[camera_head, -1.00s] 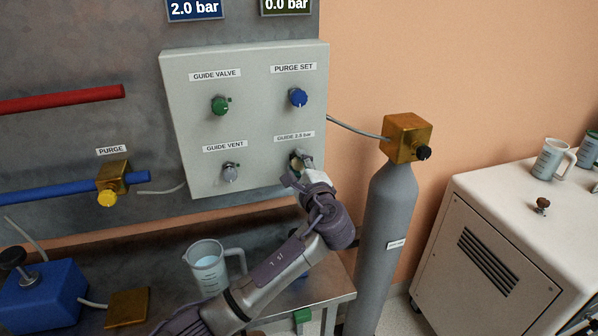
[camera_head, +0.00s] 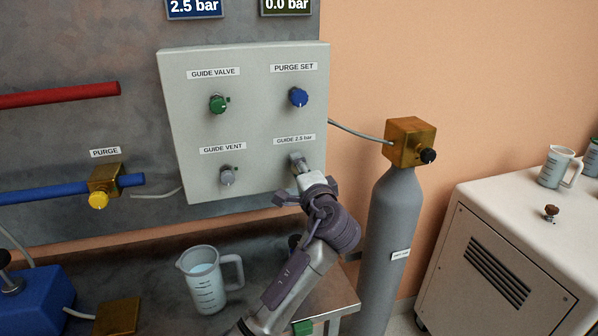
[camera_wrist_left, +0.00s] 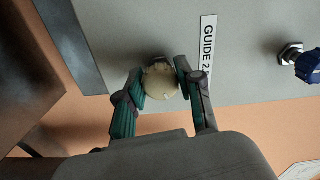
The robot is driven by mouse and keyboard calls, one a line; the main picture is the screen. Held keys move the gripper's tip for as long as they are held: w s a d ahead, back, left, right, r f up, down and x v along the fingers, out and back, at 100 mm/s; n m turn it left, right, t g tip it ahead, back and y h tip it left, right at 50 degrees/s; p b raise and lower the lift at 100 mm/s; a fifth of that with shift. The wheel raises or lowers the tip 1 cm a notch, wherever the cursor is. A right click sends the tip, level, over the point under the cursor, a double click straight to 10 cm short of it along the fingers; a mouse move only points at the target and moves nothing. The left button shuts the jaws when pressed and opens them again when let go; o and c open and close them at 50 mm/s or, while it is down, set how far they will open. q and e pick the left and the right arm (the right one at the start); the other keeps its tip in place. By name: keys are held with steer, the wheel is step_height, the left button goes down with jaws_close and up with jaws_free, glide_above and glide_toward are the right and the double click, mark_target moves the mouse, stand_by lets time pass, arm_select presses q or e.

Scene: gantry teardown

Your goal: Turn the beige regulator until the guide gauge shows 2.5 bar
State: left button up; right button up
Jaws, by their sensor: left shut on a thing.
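The beige regulator (camera_wrist_left: 161,82) sits on the panel beside the GUIDE 2.5 bar label (camera_wrist_left: 207,45) in the left wrist view. My left gripper (camera_wrist_left: 160,88) is shut on it, one finger on each side. In the head view my left gripper (camera_head: 301,172) is at the lower right of the grey panel box (camera_head: 245,120) and hides most of the regulator. The blue display at the top left (camera_head: 194,7) reads 2.5 bar; its name is cut off. My right gripper is in neither view.
The box also carries a green guide valve knob (camera_head: 217,103), a blue purge set knob (camera_head: 298,97) and a grey guide vent knob (camera_head: 227,176). A jug (camera_head: 204,287) stands on the bench below. A grey gas cylinder (camera_head: 388,230) stands close to the right of my arm.

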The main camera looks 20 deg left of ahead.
arm_select(q)
steer(key=shift+f, duration=0.2)
steer(key=o, duration=1.2)
steer(key=shift+r, duration=0.15)
steer(key=shift+c, duration=0.2)
steer(key=v, duration=1.2)
